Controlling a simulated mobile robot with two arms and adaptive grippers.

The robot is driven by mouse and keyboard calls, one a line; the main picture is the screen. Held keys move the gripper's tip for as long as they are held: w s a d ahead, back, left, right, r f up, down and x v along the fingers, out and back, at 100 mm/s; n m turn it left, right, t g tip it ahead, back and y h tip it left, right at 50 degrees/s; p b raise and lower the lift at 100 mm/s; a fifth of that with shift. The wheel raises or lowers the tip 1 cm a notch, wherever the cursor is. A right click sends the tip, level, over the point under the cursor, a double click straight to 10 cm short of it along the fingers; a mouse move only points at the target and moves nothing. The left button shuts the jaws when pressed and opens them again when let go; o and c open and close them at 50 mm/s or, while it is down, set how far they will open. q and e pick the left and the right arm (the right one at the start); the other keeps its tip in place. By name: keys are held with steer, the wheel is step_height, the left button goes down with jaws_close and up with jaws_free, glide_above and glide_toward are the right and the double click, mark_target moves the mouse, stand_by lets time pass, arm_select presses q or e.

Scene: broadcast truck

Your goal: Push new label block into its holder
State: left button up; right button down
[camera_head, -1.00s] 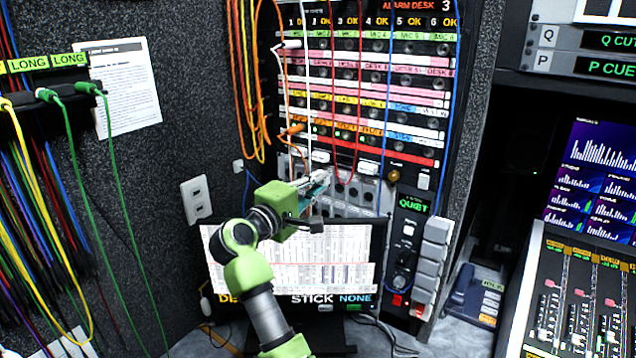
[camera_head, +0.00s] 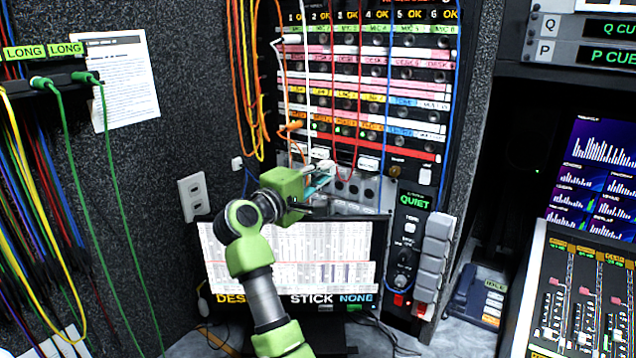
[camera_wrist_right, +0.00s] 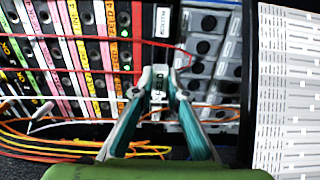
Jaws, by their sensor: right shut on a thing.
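My right gripper (camera_head: 322,178) is at the patch panel, just below its red strip. In the right wrist view its teal fingers (camera_wrist_right: 157,80) are closed together on a small pale label block (camera_wrist_right: 157,98) with dark marks. In the wrist view a white label strip (camera_wrist_right: 162,22) lies in line beyond the fingertips, in the panel's dark row beside the red strip. The block's holder is hidden by the fingers, and I cannot tell whether the block is inside it. My left gripper is not in view.
Red, white, orange and blue cables hang across the panel (camera_head: 375,90); a red cable (camera_wrist_right: 190,52) loops near the fingertips. A monitor (camera_head: 345,255) stands below the gripper. A grey button column (camera_head: 434,255) is to the right.

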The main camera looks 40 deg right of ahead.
mark_target(332, 168)
steer(key=shift+b+x, duration=0.65)
steer(key=shift+x, duration=1.15)
steer(key=shift+b, duration=0.7)
steer(key=shift+f+b, duration=0.1)
steer(key=shift+b, duration=0.45)
stand_by(0.4)
steer(key=shift+b, duration=0.75)
